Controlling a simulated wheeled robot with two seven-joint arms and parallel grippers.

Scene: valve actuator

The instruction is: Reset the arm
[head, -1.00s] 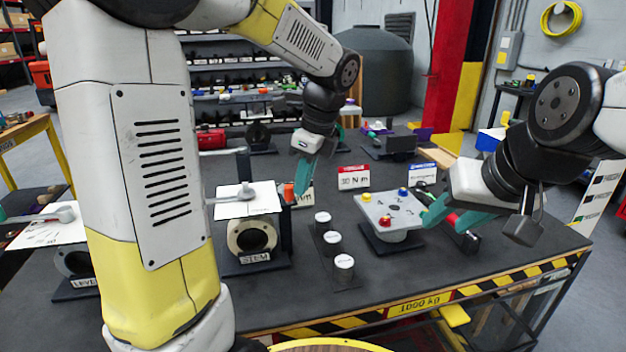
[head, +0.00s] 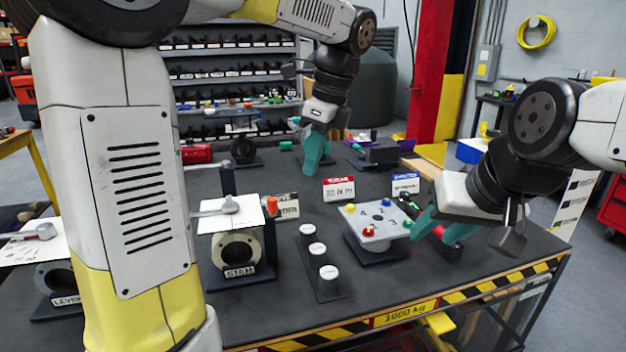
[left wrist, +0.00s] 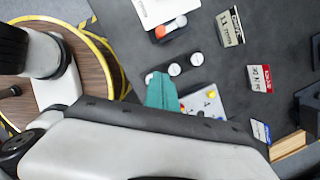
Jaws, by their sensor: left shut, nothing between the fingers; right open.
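My left gripper (head: 314,152) is shut and empty, fingers pointing down above the back of the bench; its teal fingers also show in the left wrist view (left wrist: 162,92). My right gripper (head: 430,228) is open beside the right edge of the grey button box (head: 372,232), which carries red, yellow, blue and green knobs. I cannot tell whether it touches the box. The STEM valve unit (head: 238,250) stands left of centre with a grey lever (head: 228,205) on its white top plate. The LEVER unit (head: 62,283) is at far left, partly hidden by my left arm.
Three white-topped cylinders (head: 318,262) stand in a row between the STEM unit and the button box. A red-topped sign (head: 339,189) and a blue-topped sign (head: 405,184) stand behind the box. Shelves with small parts (head: 235,70) are at the back. The bench's front edge is striped.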

